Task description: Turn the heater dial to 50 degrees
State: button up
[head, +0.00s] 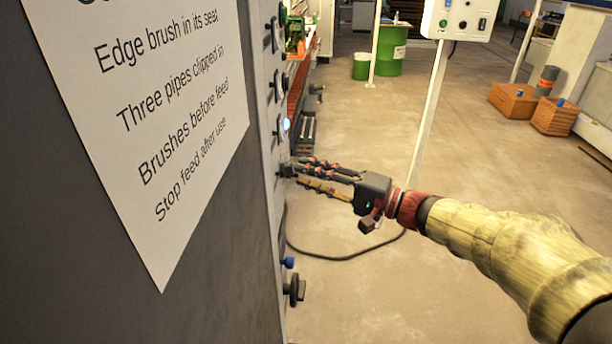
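The machine's control panel (273,150) is seen almost edge-on, so its dial faces and any degree marks cannot be read. A small dark knob (286,170) sticks out from it at mid height. I cannot tell whether this is the heater dial. My gripper (298,172) points left at this knob, with its fingertips at or very near it. The two fingers are a little apart, one above the other. I cannot tell whether they touch or grip the knob.
Below are a blue knob (288,262) and a black handwheel (296,290). A paper notice (150,120) hangs on the machine's near side. A control box (457,18) stands on a pole behind my arm. A cable (345,257) lies on the open floor.

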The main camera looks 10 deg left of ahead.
jog(key=shift+w+a, duration=0.15)
jog(key=shift+a, duration=0.25)
jog(key=shift+c, duration=0.3)
grip_shut()
